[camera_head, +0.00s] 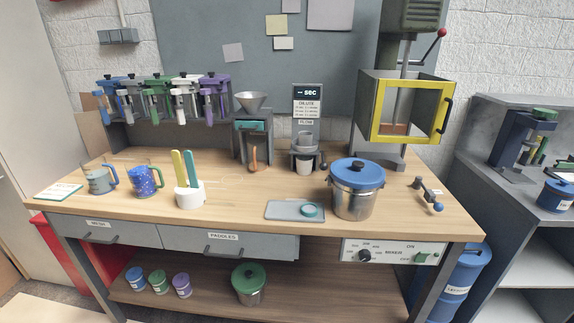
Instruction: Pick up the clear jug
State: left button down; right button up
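Two see-through jugs stand upright near the left end of the wooden workbench (240,197). The left jug (100,180) looks clear with a greyish-blue tint and has a blue handle on its right side. Neither of my grippers is in view.
A white holder (190,197) with yellow and teal paddles stands right of the jugs. A grey tray (284,210), a steel pot with blue lid (357,190) and a crank (430,195) lie further right. Coloured dispensers (158,95) hang behind. The front left bench top is fairly clear.

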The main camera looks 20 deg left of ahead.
aim_at(141, 174)
jog(key=u, duration=1.8)
